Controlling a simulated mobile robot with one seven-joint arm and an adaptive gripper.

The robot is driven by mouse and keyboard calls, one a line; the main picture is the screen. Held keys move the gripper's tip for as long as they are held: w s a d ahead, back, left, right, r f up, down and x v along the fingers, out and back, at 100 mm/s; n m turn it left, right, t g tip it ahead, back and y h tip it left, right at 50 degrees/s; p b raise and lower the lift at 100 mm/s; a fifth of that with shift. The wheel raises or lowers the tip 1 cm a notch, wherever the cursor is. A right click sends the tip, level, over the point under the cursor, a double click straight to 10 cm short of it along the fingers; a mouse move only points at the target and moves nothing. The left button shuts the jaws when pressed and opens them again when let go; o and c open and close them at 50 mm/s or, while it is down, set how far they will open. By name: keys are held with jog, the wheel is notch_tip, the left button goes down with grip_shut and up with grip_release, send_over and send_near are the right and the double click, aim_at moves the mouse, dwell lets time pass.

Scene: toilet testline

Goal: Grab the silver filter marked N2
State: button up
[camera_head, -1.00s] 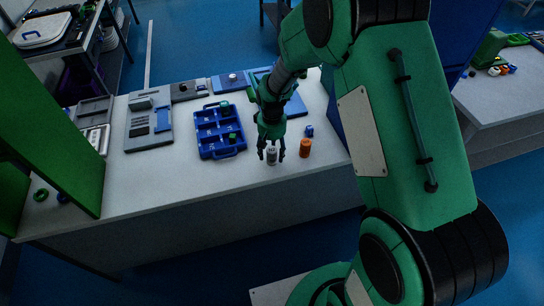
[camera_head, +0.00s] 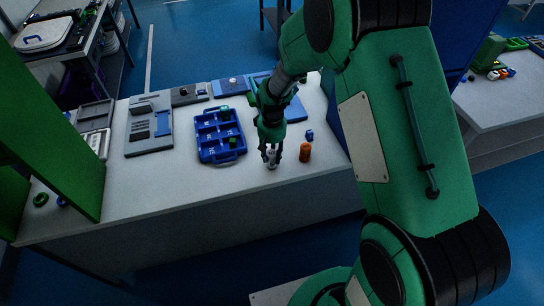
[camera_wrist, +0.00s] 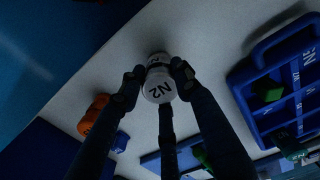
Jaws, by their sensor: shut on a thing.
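The silver filter marked N2 (camera_head: 271,161) stands near the front edge of the table. In the wrist view the filter (camera_wrist: 159,84) shows its dark "N2" label, the right way round for reading only when tilted. My gripper (camera_head: 272,154) is over it from above, with its fingers shut on its sides. In the wrist view the gripper's fingertips (camera_wrist: 157,80) press on the filter from both sides, and a third finger lies behind it. Whether the filter's base still touches the table I cannot tell.
An orange cylinder (camera_head: 305,152) stands just right of the filter, with a small blue part (camera_head: 309,134) behind it. A blue compartment case (camera_head: 221,157) holding green parts lies to the left. The table front (camera_head: 160,190) is clear.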

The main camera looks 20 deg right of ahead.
jog(key=shift+r, duration=0.5)
notch_tip(320, 180, up, 2)
jog(key=shift+r+p, duration=0.1)
jog(key=shift+p, duration=0.4)
jog(key=s+r+p, duration=0.1)
jog(key=s+p, duration=0.1)
jog(key=s, duration=1.4)
jog(key=shift+d+r, duration=0.15)
jog(key=shift+d, duration=0.1)
